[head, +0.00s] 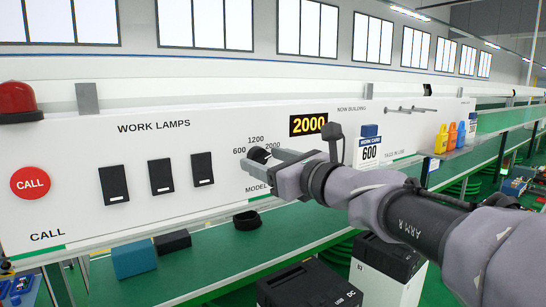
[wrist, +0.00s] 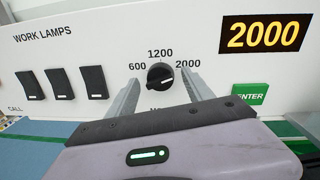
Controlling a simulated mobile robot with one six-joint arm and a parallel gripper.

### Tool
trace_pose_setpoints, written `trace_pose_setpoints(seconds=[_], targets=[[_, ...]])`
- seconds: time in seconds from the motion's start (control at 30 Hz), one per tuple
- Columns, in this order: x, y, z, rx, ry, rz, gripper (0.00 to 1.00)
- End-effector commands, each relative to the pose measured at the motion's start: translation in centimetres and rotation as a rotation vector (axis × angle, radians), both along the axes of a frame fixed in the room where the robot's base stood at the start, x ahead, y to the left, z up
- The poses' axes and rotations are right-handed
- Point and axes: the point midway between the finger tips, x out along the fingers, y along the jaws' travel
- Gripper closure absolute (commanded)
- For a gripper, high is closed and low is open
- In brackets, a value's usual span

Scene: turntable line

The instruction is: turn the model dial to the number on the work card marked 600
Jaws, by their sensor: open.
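The black model dial (wrist: 160,76) sits on the white panel, with 600, 1200 and 2000 printed around its upper side. A pale mark shows on its face, and its exact direction is hard to tell. My gripper (wrist: 161,82) is open, with one finger on each side of the dial and a gap to it on both sides. In the head view my gripper (head: 266,158) partly covers the dial. The work card (head: 369,153) marked 600 stands right of my wrist. The display (head: 309,124) reads 2000; it also shows in the wrist view (wrist: 265,33).
A green ENTER button (wrist: 249,94) is right of the dial. Three black lamp switches (head: 161,177) and a red CALL button (head: 30,183) are to the left. A blue box (head: 134,258) lies on the green surface below.

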Motion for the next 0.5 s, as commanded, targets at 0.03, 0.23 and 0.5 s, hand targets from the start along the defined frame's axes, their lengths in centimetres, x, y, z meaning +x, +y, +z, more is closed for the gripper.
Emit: trace_pose_setpoints(seconds=[0.03, 0.23, 0.5], targets=[[0.19, 0.18, -0.02, -0.001, 0.001, 0.001, 0.4], [0.35, 0.28, -0.08, -0.001, 0.001, 0.0, 0.4], [0.33, 0.25, -0.06, -0.001, 0.001, 0.0, 0.79]])
